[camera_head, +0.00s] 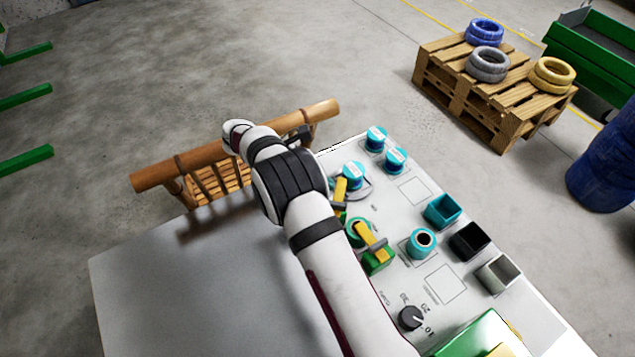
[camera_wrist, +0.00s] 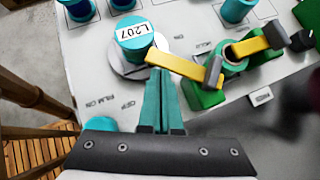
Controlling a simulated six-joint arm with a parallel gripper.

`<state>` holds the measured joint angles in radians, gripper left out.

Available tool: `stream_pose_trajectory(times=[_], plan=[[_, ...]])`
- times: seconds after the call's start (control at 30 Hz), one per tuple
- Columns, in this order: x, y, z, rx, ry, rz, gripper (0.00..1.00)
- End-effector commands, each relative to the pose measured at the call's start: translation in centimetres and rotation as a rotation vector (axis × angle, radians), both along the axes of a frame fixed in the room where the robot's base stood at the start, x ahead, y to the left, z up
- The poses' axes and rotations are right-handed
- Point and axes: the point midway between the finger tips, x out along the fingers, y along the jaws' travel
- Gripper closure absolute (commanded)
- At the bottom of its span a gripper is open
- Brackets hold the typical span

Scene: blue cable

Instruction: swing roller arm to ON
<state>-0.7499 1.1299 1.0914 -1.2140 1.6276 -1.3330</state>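In the wrist view a yellow arm (camera_wrist: 178,63) with a grey roller-like end (camera_wrist: 213,71) reaches from beside a teal spool marked L207 (camera_wrist: 133,33) towards a green block (camera_wrist: 205,97). FILM ON and OFF labels (camera_wrist: 112,104) are printed on the panel to the left of my gripper (camera_wrist: 157,72). Its teal fingers are together, with their tips at the yellow arm's left end; I cannot tell whether they touch it. A second yellow arm (camera_wrist: 258,44) lies to the right. In the head view the first yellow arm (camera_head: 340,189) is partly hidden by my arm, which also hides my gripper.
The white panel (camera_head: 415,190) holds other teal spools (camera_head: 395,160), a teal cylinder (camera_head: 421,243), square cups (camera_head: 442,211) and a black knob (camera_head: 411,318). A wooden rack (camera_head: 212,178) stands at the panel's left. The table's left part (camera_head: 170,280) is clear.

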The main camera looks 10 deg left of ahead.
Motion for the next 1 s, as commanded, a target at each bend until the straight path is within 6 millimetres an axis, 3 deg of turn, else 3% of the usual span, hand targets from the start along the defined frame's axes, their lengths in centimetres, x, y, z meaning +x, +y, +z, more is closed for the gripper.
stream_pose_trajectory(times=[1.0], plan=[[0.74, -1.14, 0.03, 0.000, -0.001, 0.001, 1.00]])
